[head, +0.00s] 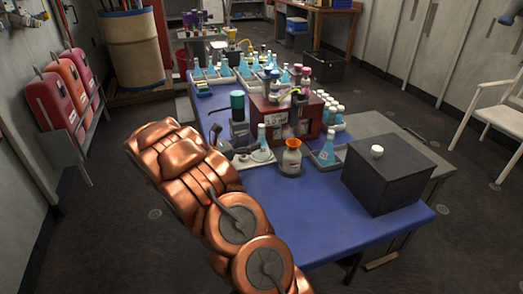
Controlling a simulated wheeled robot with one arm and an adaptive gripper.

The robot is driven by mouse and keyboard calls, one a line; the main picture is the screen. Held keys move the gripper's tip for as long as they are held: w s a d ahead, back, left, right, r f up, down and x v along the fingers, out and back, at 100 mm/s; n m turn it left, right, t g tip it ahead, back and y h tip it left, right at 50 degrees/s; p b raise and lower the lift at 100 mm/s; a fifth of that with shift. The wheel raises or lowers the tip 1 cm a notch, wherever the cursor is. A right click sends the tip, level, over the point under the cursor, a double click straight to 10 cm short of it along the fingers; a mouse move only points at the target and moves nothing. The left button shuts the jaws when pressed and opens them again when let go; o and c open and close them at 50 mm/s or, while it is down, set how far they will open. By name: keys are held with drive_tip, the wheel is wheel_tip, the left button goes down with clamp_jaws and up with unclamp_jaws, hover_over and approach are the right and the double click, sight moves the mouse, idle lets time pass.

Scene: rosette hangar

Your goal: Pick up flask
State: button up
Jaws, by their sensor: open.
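Several flasks with blue liquid stand on the long blue table (300,205). One conical flask (327,153) stands in a small tray right of the middle. Another blue flask (262,140) stands to its left, by a pale plate. A squat flask (292,160) with an orange funnel top stands between them. More blue flasks (225,69) stand in trays at the table's far end. Which flask is meant, I cannot tell. My copper arm covers the lower left, beside the table's left edge. I cannot make out my gripper or its fingertips in this view.
A black box (389,172) with a white knob sits at the table's near right. A dark red case (278,119) with bottles on top stands behind the flasks. A teal-capped container (237,105) stands left of it. The table's near left part is clear.

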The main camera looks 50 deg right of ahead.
sight(261, 137)
drive_tip(key=shift+w+x, duration=0.15)
drive_tip(key=shift+x, duration=1.2)
drive_tip(key=shift+w+x, duration=0.2)
drive_tip(key=shift+x, duration=1.1)
drive_tip(key=shift+c, duration=0.3)
clamp_jaws()
